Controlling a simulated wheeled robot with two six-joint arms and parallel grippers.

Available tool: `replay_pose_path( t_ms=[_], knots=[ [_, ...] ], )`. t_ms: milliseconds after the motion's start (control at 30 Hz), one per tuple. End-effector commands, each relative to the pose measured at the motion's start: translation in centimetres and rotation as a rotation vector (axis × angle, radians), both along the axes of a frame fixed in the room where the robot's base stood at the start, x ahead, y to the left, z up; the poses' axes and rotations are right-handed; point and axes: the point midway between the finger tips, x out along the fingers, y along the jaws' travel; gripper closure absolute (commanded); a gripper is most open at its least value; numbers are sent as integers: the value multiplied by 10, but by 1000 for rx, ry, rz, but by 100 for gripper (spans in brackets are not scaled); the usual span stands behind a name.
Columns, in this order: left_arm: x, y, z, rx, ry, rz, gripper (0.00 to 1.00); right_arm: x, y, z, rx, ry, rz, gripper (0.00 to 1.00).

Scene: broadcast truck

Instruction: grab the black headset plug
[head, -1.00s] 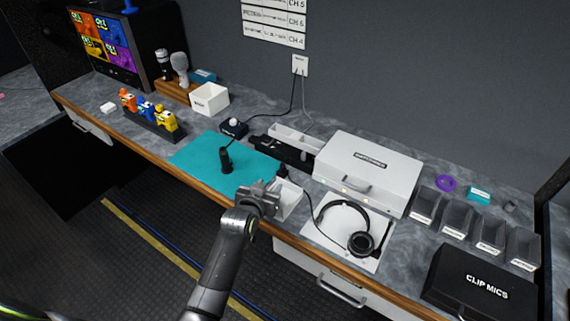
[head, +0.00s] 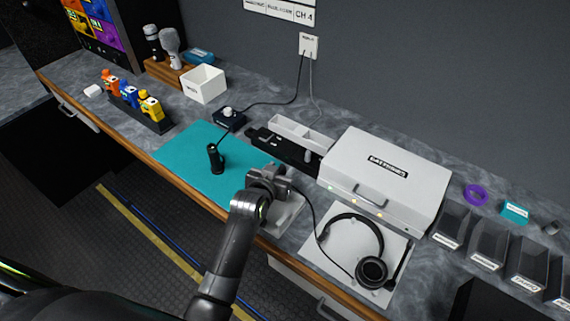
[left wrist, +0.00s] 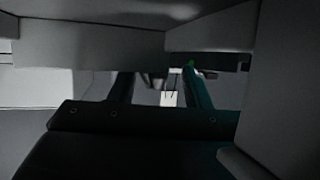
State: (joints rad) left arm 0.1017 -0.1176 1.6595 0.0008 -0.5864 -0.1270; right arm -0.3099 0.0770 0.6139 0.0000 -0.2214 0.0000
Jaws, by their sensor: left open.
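The headset (head: 360,243) lies on a white sheet right of my left gripper, and its thin black cable runs up and left to the gripper. The black plug at the cable's end is not clearly visible in the head view, hidden at or behind the gripper. My left gripper (head: 269,175) is open, over the small white tray (head: 285,217) at the right edge of the teal mat. In the left wrist view its two dark fingers (left wrist: 160,76) stand apart, with a small pale piece between them too small to name. My right gripper is out of view.
A white case (head: 384,178) and a black-and-white rack (head: 285,146) sit behind the gripper. The mat's left part is clear.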

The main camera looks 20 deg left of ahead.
Motion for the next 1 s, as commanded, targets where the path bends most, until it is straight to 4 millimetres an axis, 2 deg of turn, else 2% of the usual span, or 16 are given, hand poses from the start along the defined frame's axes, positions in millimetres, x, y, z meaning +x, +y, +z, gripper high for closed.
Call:
replay_pose_path(
  t_ms=[33,100,167,267,400,533,833,1000],
  knots=[
    [0,0,-2,0,-4,0,56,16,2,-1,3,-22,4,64],
    [0,0,-1,0,-3,0,56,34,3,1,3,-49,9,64],
    [0,0,-1,-1,-3,0,56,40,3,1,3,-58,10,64],
    [0,0,-1,-1,-3,0,65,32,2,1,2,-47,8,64],
    [0,0,-1,-1,-3,0,84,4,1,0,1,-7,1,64],
    [0,0,-1,-1,-3,0,100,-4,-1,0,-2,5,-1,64],
    [0,0,2,-1,-4,0,100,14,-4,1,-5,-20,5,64],
    [1,0,23,-3,-8,1,100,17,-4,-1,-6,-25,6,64]
  ],
)
